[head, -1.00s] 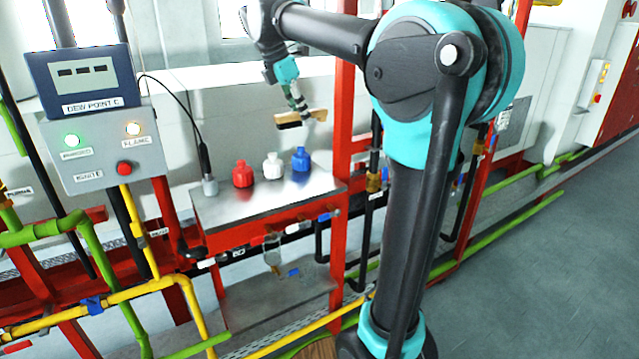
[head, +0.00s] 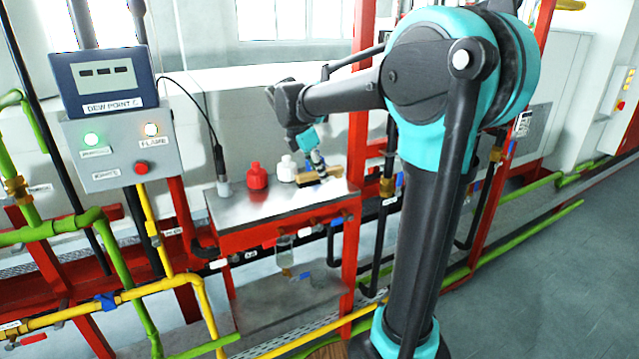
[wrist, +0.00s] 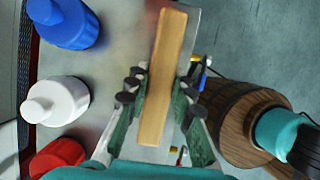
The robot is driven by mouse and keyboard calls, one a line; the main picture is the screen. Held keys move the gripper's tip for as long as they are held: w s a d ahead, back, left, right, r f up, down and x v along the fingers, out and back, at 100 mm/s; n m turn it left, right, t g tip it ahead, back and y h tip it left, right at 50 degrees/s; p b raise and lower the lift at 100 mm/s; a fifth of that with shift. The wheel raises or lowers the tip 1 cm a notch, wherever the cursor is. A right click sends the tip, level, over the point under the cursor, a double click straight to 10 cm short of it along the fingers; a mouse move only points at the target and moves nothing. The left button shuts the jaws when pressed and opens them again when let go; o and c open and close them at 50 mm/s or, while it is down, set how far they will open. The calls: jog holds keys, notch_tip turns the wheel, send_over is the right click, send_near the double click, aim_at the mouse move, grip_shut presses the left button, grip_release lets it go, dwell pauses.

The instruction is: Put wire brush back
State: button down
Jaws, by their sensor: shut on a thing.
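The wire brush (head: 322,177) has a pale wooden back. My gripper (head: 317,168) is shut on it, low over the right end of the metal shelf (head: 262,206). In the wrist view the brush (wrist: 160,80) lies lengthwise between the two fingers of my gripper (wrist: 160,98), near the shelf edge. Its bristles are hidden there. I cannot tell whether the brush touches the shelf.
A red bottle (head: 257,177) and a white bottle (head: 287,169) stand on the shelf left of the brush. A blue bottle (wrist: 68,24) shows in the wrist view. A red post (head: 350,240) rises by the shelf's right end. A wooden barrel (wrist: 235,118) is below.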

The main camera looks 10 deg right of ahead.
aim_at(320, 193)
jog(key=shift+f, duration=1.65)
jog(key=c, duration=1.3)
grip_release()
jog(key=shift+f, duration=0.15)
jog(key=v, duration=1.2)
jog(key=shift+s, duration=0.1)
